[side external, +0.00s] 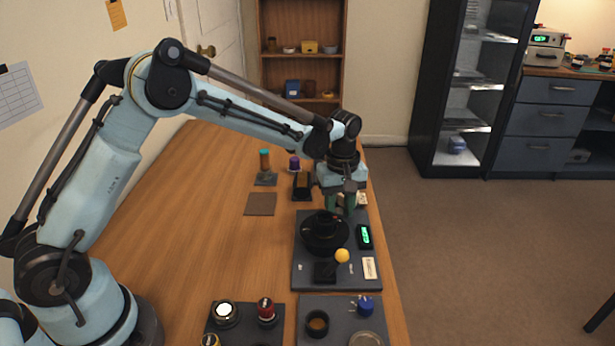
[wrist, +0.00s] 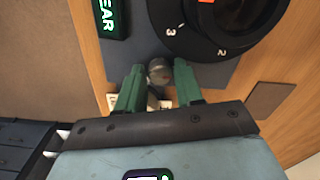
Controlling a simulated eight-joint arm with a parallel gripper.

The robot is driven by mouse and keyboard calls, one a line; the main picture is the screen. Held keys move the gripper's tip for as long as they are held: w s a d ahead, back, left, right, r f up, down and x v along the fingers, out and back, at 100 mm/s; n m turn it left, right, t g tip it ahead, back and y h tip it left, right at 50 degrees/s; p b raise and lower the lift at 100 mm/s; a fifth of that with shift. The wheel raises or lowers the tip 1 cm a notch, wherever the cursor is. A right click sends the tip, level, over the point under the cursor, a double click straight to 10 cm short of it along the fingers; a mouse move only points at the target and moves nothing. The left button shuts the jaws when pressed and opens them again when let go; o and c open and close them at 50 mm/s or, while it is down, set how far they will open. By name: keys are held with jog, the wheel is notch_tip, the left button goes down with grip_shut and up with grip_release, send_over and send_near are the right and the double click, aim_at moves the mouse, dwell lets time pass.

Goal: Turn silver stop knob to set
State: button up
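The silver stop knob (wrist: 158,72) shows in the wrist view as a small round metal knob near the edge of the dark base plate (wrist: 228,72). My gripper (wrist: 159,69) has its green fingers on either side of the knob, with a small gap showing on each side. It is open. In the side external view my gripper (side external: 340,208) points down at the far end of the base plate (side external: 310,282), and I cannot make out the knob there. A black round dial (wrist: 190,42) with numbers 2 and 3 is beside the knob.
A green-lit display (side external: 365,236) stands right of the black dial housing (side external: 324,232); its letters "EAR" show in the wrist view. A yellow ball-topped lever (side external: 342,256) is at the plate's near side.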

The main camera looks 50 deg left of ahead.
grip_shut()
jog(key=shift+m, duration=0.3)
jog(key=m, duration=0.3)
jog(key=shift+m, duration=0.4)
jog(key=m, duration=0.9)
jog(key=shift+m, duration=1.8)
